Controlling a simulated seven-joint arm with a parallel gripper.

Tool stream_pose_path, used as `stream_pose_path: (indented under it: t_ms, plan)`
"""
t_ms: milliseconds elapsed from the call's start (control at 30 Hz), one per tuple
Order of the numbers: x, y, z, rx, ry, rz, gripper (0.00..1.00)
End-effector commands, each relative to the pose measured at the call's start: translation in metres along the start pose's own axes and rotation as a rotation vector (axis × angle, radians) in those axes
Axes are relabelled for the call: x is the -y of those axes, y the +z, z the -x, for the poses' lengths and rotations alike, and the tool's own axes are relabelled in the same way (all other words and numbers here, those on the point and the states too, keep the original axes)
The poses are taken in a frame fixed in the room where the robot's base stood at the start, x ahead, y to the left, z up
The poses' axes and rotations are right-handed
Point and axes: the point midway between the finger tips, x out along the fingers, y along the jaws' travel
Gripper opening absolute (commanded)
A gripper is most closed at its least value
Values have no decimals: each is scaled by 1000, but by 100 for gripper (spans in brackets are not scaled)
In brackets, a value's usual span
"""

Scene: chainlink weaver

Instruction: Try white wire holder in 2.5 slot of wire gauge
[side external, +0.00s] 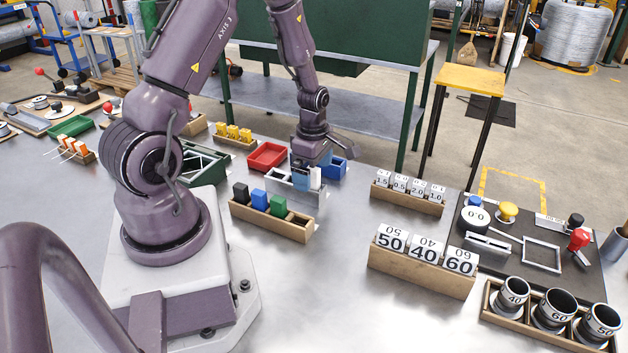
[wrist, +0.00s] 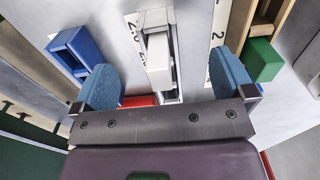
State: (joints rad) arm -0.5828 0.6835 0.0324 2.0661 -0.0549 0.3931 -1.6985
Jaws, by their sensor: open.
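The white wire holder (wrist: 160,58) stands at a slot in the grey wire gauge (side external: 294,190); it also shows in the side view (side external: 316,178). In the wrist view the gauge's pale face (wrist: 133,32) carries black numbers on both sides of the holder, partly covered; I cannot read for sure which slot it is in. My gripper (wrist: 163,64) is open, with one blue finger on each side of the holder and visible gaps between. In the side view my gripper (side external: 311,165) is low over the gauge's right end. How deep the holder sits is hidden.
A wooden rack (side external: 271,222) with black, blue and green holders stands in front of the gauge. A red tray (side external: 267,156) lies behind it and a blue tray (side external: 334,168) at its right. Number-block racks (side external: 407,200) stand farther right. Bare table lies between.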

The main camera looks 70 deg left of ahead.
Motion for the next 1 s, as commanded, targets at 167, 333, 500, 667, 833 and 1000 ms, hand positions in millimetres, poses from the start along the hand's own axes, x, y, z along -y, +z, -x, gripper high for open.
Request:
stream_pose_path:
  t_ms: [167, 333, 500, 667, 833, 1000]
  plan:
    - [0, 0, -10, 0, 0, -1, 100]
    - [0, 0, -11, 0, 1, -1, 100]
    - [0, 0, -11, 0, 1, -1, 100]
    - [0, 0, -11, -1, 1, -1, 100]
    - [0, 0, -11, 0, 1, -1, 75]
    - [0, 0, -11, 0, 1, -1, 36]
